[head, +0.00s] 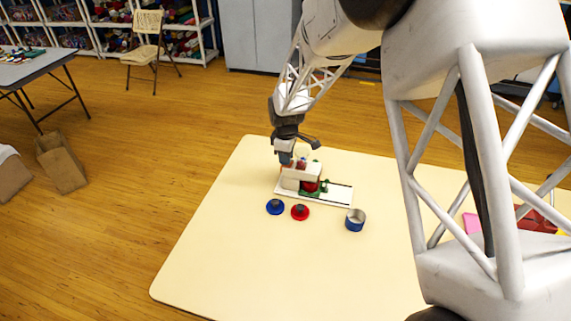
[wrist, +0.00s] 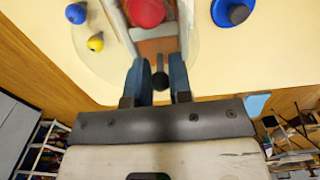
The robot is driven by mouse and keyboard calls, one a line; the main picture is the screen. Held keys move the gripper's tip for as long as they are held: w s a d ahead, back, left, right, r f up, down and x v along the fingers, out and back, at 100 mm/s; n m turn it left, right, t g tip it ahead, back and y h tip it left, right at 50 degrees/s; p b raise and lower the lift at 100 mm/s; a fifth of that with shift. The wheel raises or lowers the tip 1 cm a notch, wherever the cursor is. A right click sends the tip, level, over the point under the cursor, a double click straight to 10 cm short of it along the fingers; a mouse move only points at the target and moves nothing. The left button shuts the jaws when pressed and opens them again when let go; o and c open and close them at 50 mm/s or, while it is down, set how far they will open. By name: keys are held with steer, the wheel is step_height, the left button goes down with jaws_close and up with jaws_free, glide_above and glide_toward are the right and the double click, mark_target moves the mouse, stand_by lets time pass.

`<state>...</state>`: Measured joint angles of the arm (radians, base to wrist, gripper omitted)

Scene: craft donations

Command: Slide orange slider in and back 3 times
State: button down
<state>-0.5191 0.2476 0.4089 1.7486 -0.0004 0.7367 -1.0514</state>
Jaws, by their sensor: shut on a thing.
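A white device (head: 343,194) with a flat base and a raised block stands on the cream table. In the wrist view a brownish-orange slider (wrist: 158,47) lies in its channel, with a red round part (wrist: 146,12) beyond it. My gripper (wrist: 160,78) has its two blue fingers shut on a dark round knob (wrist: 160,80) on a thin stem at the slider's near end. In the head view my gripper (head: 287,157) is at the device's left end. The orange slider is hardly visible there, hidden by the block and my fingers.
The table's (head: 215,260) front left is clear. Pink and red items (head: 535,220) lie at the right, partly behind my arm.

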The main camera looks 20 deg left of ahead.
steer(key=shift+a, duration=1.6)
stand_by(0.3)
steer(key=shift+d, duration=2)
steer(key=shift+a+f, duration=0.1)
steer(key=shift+a, duration=1.9)
